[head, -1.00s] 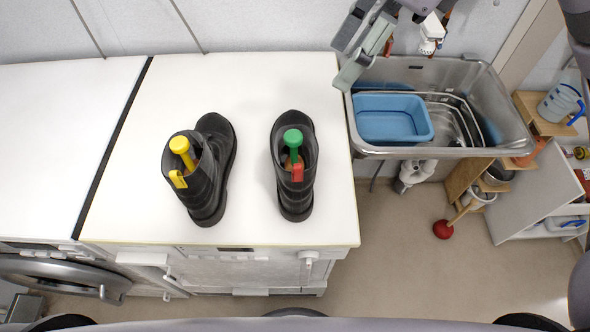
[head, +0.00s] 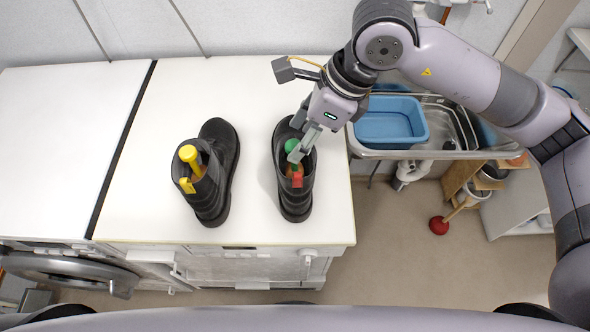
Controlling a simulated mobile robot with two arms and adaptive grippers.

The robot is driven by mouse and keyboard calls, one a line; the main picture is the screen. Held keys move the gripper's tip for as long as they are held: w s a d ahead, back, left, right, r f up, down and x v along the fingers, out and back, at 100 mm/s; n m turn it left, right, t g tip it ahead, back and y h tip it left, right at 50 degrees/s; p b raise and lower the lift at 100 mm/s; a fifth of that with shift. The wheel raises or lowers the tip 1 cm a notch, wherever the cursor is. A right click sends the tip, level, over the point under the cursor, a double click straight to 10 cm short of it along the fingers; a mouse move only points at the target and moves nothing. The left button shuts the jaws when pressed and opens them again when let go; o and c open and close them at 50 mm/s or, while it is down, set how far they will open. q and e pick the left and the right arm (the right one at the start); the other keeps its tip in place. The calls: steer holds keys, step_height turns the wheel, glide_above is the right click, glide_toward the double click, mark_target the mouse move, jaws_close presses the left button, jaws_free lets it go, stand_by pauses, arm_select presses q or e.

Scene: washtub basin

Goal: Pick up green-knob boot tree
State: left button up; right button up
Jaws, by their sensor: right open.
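The lower part of the boot tree is hidden in the boot. My left gripper is not in view.
A second black boot (head: 221,165) with a yellow-knob boot tree (head: 189,155) stands to the left. A metal sink (head: 466,154) with a blue basin (head: 388,128) is at the right, below my right arm. The white worktop (head: 133,203) is clear left of the boots.

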steer(key=shift+x, duration=1.05)
jaws_close()
steer(key=shift+r, duration=0.1)
